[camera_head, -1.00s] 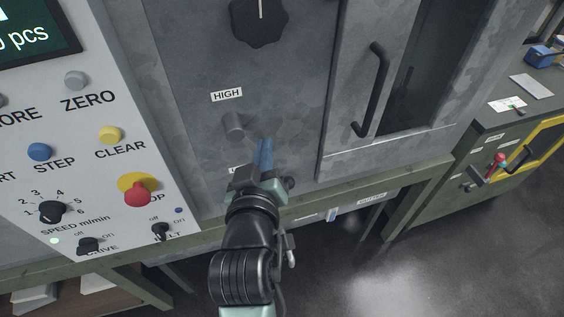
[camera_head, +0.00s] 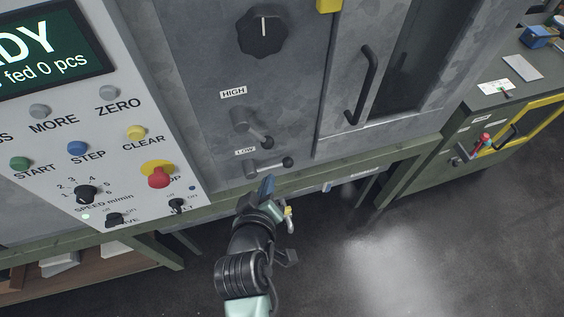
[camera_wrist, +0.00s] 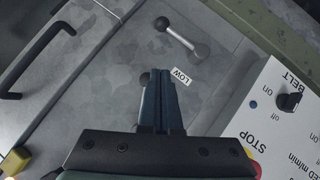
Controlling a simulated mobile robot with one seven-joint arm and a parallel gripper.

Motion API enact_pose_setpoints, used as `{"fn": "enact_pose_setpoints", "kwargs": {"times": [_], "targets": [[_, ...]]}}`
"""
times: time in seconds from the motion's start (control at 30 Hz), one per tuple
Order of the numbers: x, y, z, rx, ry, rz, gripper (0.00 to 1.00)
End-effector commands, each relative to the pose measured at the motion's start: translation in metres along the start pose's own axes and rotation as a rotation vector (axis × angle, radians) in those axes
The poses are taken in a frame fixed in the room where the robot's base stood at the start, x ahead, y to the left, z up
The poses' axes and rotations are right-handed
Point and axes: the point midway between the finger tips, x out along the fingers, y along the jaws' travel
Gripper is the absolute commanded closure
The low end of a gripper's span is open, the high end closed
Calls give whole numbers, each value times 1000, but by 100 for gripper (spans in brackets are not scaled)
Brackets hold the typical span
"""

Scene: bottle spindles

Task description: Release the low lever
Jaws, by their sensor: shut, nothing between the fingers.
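The low lever (camera_head: 268,166) is a grey bar with a black ball knob, below its LOW label (camera_head: 245,151) on the grey machine front. Its bar points right and slightly up, and its whole length shows. It also shows in the wrist view (camera_wrist: 181,36), just beyond my fingertips. My gripper (camera_head: 267,183) is shut and empty, with its blue fingers just below the low lever in the head view. Whether they touch anything is unclear. The high lever (camera_head: 254,130) is above, its knob pointing down to the right; in the wrist view my fingers hide most of it.
A control panel (camera_head: 110,130) with buttons and a red stop button (camera_head: 159,178) is to the left. A door handle (camera_head: 363,85) stands out to the right of the levers. A green frame rail (camera_head: 330,173) runs below. The floor at lower right is clear.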

Motion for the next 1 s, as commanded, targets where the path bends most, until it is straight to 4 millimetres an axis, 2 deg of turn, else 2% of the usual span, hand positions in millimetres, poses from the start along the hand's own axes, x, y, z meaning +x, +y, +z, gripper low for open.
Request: {"fn": "enact_pose_setpoints", "kwargs": {"times": [0.17,0.73,0.8,1.0], "targets": [[12,1,-1,0,1,1,100],[104,2,-1,2,1,2,100],[110,1,10,2,-3,1,100],[124,1,24,1,0,1,100]]}}
